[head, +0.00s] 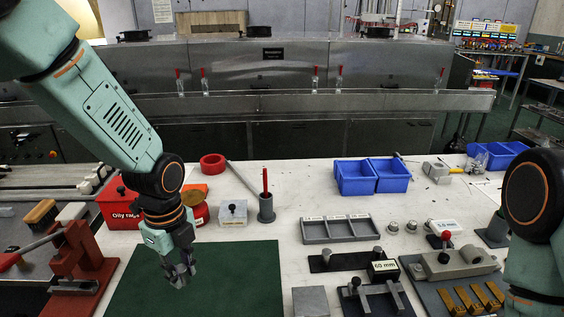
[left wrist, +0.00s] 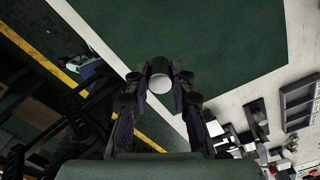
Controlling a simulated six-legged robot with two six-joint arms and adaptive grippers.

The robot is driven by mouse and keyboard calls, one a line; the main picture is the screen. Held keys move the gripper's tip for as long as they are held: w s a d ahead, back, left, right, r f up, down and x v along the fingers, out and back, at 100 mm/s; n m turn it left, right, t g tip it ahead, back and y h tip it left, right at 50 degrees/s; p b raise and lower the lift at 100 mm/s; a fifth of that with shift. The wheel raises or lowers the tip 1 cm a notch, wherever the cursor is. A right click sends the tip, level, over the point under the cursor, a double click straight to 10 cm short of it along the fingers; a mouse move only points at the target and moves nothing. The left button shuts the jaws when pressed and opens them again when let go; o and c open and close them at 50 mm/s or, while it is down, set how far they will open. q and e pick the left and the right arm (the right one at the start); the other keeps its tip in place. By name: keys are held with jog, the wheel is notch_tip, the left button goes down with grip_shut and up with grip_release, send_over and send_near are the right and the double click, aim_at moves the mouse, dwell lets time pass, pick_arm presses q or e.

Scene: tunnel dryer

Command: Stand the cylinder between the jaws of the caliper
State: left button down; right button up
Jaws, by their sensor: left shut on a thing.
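My left gripper (head: 180,277) hangs above the dark green mat, fingers pointing down. In the left wrist view its fingers (left wrist: 160,92) are closed on the sides of a cylinder (left wrist: 159,83), whose pale round end faces the camera. In the head view the fingers mostly hide the cylinder. What looks like the caliper (head: 376,301), a dark bar with grey jaws and a "60 mm" sign (head: 383,267), is to the right of the mat, well apart from the gripper. My right gripper is out of view; only part of that arm shows at the right edge.
The green mat (head: 226,290) is bare. A red press-like stand (head: 78,258) is at its left. Behind are a red oily rags box (head: 121,208) and a grey block with a knob (head: 233,214). A grey divided tray (head: 340,229) and blue bins (head: 355,178) stand farther right.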

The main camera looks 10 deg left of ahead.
pick_arm(q)
jog(key=n, duration=0.5)
jog(key=shift+s+d, duration=0.3)
jog(key=shift+s, duration=0.05)
jog(key=d+r+n, duration=0.1)
jog(key=d+n, duration=0.3)
jog(key=n, duration=0.4)
jog(key=d+r+n+b, duration=0.1)
jog(key=d+n, duration=0.3)
jog(key=n, duration=0.5)
jog(key=shift+r, duration=0.4)
jog(key=shift+s, duration=0.1)
